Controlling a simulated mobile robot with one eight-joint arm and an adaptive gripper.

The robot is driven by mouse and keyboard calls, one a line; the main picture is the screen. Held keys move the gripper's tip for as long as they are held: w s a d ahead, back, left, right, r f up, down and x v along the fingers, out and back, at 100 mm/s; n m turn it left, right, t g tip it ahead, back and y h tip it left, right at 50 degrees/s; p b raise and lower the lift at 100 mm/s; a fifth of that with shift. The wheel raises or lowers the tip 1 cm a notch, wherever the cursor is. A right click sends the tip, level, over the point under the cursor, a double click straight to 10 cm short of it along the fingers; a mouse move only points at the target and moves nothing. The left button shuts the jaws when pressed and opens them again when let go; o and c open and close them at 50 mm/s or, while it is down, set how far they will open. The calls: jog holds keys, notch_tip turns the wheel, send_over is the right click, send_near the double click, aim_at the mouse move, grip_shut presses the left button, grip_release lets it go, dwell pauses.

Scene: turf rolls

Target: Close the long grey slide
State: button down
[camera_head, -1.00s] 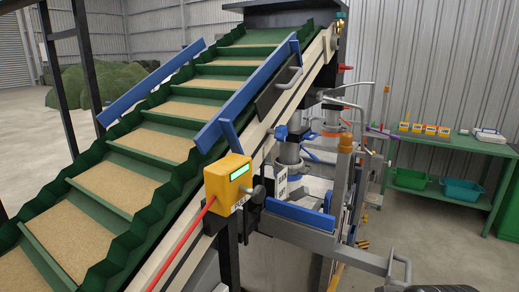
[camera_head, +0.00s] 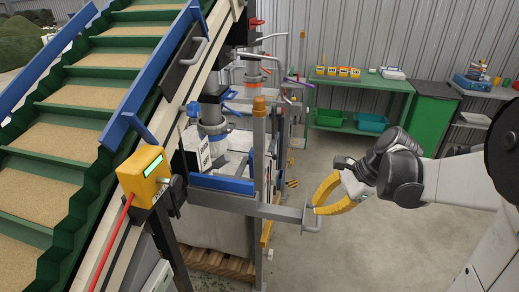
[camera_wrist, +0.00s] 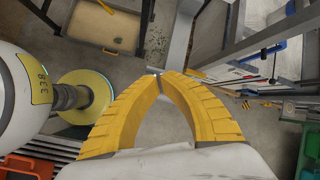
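The long grey slide (camera_head: 285,212) is a flat grey bar in the head view. My gripper (camera_head: 316,203) has two curved yellow fingers and is at that handle. In the wrist view the fingertips of my gripper (camera_wrist: 163,75) nearly meet, with a thin grey piece between them. A grey strip (camera_wrist: 182,35) runs away from the tips there. The fingers hide part of the handle.
The green conveyor (camera_head: 60,150) and a yellow control box (camera_head: 143,176) stand at the left. A metal post (camera_head: 259,150) rises beside the slide. A green bench (camera_head: 345,80) with teal bins is behind. The floor right of the frame is clear.

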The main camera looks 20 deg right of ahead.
jog(key=d+m+t+y+p, duration=0.1)
jog(key=d+m+y+p, duration=0.1)
jog(key=d+m, duration=0.4)
jog(key=b+x, duration=0.1)
jog(key=x, duration=0.7)
jog(key=shift+w+d+f+b, duration=0.25)
jog(key=shift+w+f+b, duration=0.05)
jog(key=shift+w, duration=0.2)
jog(key=shift+n, duration=0.3)
jog(key=w+a+b, duration=0.1)
jog(key=w+a, duration=0.6)
jog(key=a, duration=0.3)
jog(key=w+a+b, duration=0.1)
jog(key=w+a, duration=0.6)
jog(key=a, duration=0.4)
jog(key=w+a+b, duration=0.1)
jog(key=w+a, duration=0.6)
jog(key=a, duration=0.4)
jog(key=shift+w+a+b, duration=0.2)
jog(key=shift+b, duration=0.2)
